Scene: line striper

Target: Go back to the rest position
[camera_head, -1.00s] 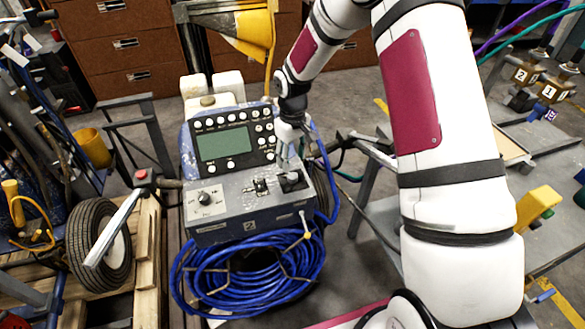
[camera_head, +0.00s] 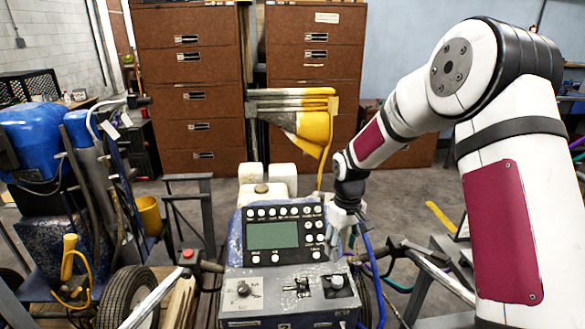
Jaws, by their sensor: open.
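My gripper (camera_head: 346,228) is at the end of my white and maroon arm, pointing down by the right side of the line striper's control panel (camera_head: 272,237). It is open and I see nothing held in it. The fingers are small in view and lie close over the right-hand panel buttons; I cannot tell whether they touch. The panel has a greenish screen, white buttons, and a lower grey box (camera_head: 290,289) with a knob at left and switches at right.
Brown filing cabinets (camera_head: 190,90) stand at the back. A yellow and grey flag-like piece (camera_head: 312,125) hangs behind the striper. A blue machine (camera_head: 40,140) and a wheel (camera_head: 125,297) are at left. Blue cables (camera_head: 378,270) and metal frames lie to the right.

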